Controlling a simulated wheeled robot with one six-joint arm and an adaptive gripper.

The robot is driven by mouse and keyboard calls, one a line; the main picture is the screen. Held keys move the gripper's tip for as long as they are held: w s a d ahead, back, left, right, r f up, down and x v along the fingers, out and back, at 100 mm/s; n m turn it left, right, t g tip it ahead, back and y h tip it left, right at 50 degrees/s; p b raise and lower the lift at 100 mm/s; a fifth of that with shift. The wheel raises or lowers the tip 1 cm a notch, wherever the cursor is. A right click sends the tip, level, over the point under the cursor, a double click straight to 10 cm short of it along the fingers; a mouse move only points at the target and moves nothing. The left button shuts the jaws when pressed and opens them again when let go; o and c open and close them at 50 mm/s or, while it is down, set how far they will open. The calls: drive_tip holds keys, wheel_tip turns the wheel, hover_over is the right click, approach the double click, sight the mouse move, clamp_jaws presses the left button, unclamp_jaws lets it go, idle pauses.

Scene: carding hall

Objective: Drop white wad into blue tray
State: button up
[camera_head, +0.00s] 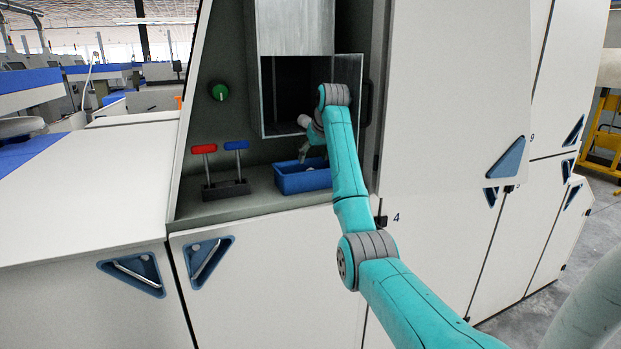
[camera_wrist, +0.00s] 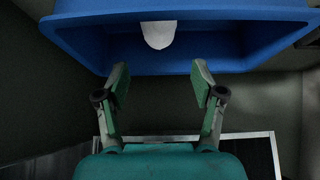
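The blue tray (camera_head: 303,184) sits on the ledge inside the machine's recess, right of the levers. It fills the top of the wrist view (camera_wrist: 90,33). The white wad (camera_wrist: 159,34) shows within the tray's outline in the wrist view, beyond my fingertips and apart from them. In the head view a small pale patch shows at the tray, partly hidden by my gripper (camera_head: 304,157). My gripper (camera_wrist: 160,78) is open, its two green-padded fingers apart with nothing between them, just above the tray.
An open metal hatch (camera_head: 290,90) stands above the tray, with its door (camera_head: 349,68) beside my arm. A red lever (camera_head: 204,149), a blue lever (camera_head: 236,145) and a green knob (camera_head: 219,92) are to the left.

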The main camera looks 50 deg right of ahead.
drive_tip(key=v, duration=0.7)
drive_tip(key=shift+r, duration=0.2)
drive_tip(key=shift+s+a, duration=0.1)
drive_tip(key=shift+s, duration=0.05)
idle(0.5)
